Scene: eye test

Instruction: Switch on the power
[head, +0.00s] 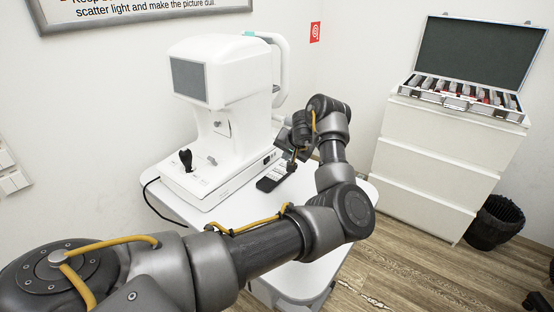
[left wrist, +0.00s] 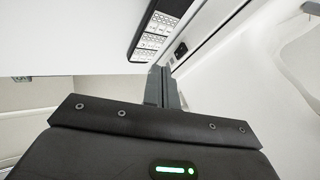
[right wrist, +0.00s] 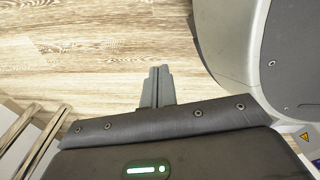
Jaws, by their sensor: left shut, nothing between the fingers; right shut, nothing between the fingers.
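The white eye-test machine (head: 222,105) stands on a white table (head: 310,215). A small black switch or socket (head: 267,159) sits on the right side of its base, and a dark fitting (left wrist: 181,50) shows on that side in the left wrist view. My left gripper (head: 292,160) points down just right of the base, beside the black fitting and apart from it as far as I can tell. Its fingers (left wrist: 160,72) are shut and empty in the left wrist view. My right gripper (right wrist: 159,72) is shut and empty over the wooden floor; the head view does not show it.
A black remote or keypad (head: 272,180) lies on the table by the base, close to my left fingers. A black joystick (head: 186,158) stands on the base. A drawer cabinet (head: 440,150) with an open lens case (head: 470,60) and a black bin (head: 495,222) stand at right.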

